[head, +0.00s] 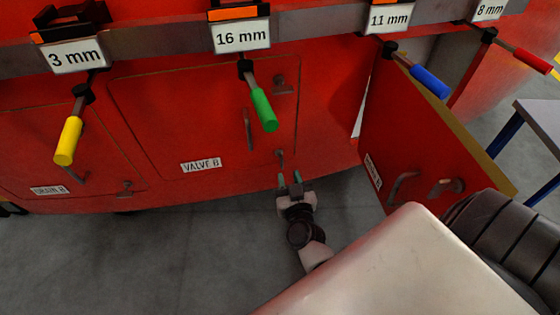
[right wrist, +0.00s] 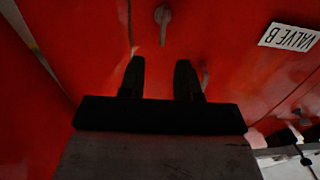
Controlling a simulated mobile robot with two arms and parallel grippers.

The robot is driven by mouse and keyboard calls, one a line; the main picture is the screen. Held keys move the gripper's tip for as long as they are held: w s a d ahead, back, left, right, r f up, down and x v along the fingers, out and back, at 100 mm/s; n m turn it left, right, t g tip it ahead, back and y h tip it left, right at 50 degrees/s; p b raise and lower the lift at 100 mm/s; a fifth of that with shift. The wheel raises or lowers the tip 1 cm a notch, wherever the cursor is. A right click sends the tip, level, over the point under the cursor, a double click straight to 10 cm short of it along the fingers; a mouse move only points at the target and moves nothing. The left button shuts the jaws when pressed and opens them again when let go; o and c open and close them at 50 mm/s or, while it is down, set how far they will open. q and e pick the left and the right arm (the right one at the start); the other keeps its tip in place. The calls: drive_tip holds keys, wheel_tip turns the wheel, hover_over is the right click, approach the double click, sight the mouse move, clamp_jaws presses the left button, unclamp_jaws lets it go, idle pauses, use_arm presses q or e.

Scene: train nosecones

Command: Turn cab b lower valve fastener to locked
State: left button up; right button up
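The red VALVE B panel (head: 200,130) is closed in the head view. Its lower fastener (head: 280,155) is a small grey lever near the panel's bottom right corner. An upper fastener (head: 284,85) sits above it. My right gripper (head: 290,180) is just below the lower fastener, with its fingers apart. In the right wrist view a grey fastener lever (right wrist: 162,22) shows beyond the fingertips, roughly in line with the gap between them. Nothing is between the fingers, and they appear clear of the lever. My left gripper is not in view.
A green-handled tool (head: 263,110) hangs in front of the VALVE B panel, below the 16 mm label (head: 241,36). A red door (head: 395,145) stands open at right. Yellow (head: 68,140) and blue (head: 430,82) tools hang to the sides. Grey floor lies below.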

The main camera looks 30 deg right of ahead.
sight(282, 157)
drive_tip(key=shift+b+x, duration=0.75)
drive_tip(key=shift+x, duration=3.15)
drive_tip(key=shift+a, duration=0.1)
drive_tip(key=shift+c, duration=0.3)
clamp_jaws()
